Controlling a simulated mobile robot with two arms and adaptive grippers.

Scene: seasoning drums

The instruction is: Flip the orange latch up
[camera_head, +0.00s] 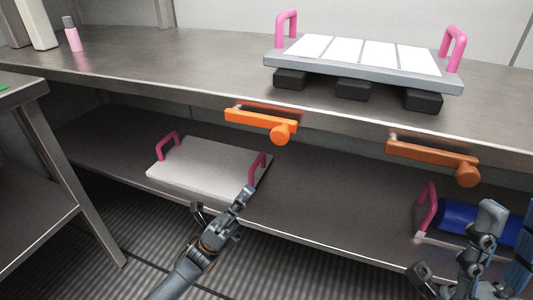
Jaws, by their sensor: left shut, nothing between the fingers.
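Two orange latches are mounted under the front edge of the upper steel shelf. The left latch (258,121) is bright orange, lies nearly level and has a round knob at its right end. The right latch (425,153) is darker orange, slopes slightly down to the right and also ends in a knob. My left gripper (240,201) is shut and empty, below the left latch and apart from it, in front of the lower shelf. My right gripper (465,245) is at the lower right, below the right latch; its jaw state is unclear.
A tray with pink handles and white panels (365,52) stands on black feet on the upper shelf (180,60). A white tray (205,168) is on the lower shelf, near my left gripper. A blue cylinder (458,213) lies behind my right gripper. A pink bottle (73,38) stands far left.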

